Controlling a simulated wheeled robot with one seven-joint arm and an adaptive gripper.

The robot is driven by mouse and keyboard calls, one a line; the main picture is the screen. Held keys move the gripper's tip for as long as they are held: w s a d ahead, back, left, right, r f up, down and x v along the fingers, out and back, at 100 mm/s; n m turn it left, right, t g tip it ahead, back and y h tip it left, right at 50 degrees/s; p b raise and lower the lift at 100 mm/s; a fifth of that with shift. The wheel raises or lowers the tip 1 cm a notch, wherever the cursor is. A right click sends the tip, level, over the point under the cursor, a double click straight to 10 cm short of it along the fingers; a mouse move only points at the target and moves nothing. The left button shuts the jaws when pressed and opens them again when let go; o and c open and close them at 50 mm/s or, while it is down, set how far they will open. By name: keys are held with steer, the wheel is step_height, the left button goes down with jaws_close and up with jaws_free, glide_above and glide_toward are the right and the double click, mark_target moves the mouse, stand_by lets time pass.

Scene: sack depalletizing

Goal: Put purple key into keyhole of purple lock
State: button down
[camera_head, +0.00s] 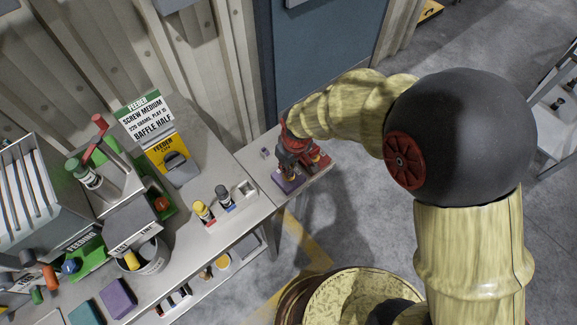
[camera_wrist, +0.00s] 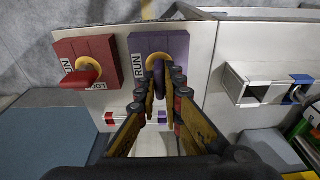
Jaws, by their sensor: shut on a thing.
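The purple lock (camera_wrist: 172,42) is a purple block with a "RUN" label and a yellow ring, at the top middle of the wrist view. In the head view the purple lock (camera_head: 287,183) lies at the table's end, partly under my gripper (camera_head: 289,165). In the wrist view my gripper (camera_wrist: 160,88) is shut on the dark purple key (camera_wrist: 158,70), with its fingertips right at the lock's front. The key overlaps the yellow ring; the fingers partly hide it, and I cannot tell how deep its tip sits.
A red lock (camera_wrist: 101,50) with a red key (camera_wrist: 80,77) at its ring stands left of the purple lock. A white holder (camera_head: 231,207) with yellow and blue items stands farther along the table. A feeder sign (camera_head: 146,118) and bins crowd the table's left part.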

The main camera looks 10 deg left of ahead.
steer(key=shift+f, duration=0.4)
steer(key=c, duration=2)
jaws_free()
steer(key=shift+o, duration=0.8)
steer(key=shift+r, duration=0.1)
step_height(320, 180, up, 12)
steer(key=s+d, duration=0.1)
steer(key=shift+d, duration=0.2)
steer(key=shift+s, duration=0.1)
steer(key=shift+f, duration=0.2)
steer(key=s+d+r+m+t, duration=0.1)
steer(key=s+d+r+m, duration=0.2)
steer(key=d, duration=0.5)
steer(key=s+d+r+m+t+h, duration=0.1)
steer(key=s+d+r+m+t, duration=0.1)
steer(key=s+d+r, duration=0.4)
steer(key=s+d+r+m+t, duration=0.1)
steer(key=s+d+r+m, duration=0.3)
steer(key=d+r, duration=0.4)
steer(key=d, duration=0.3)
steer(key=shift+s+d+m, duration=0.15)
steer(key=shift+d+m, duration=0.15)
steer(key=shift+m, duration=0.1)
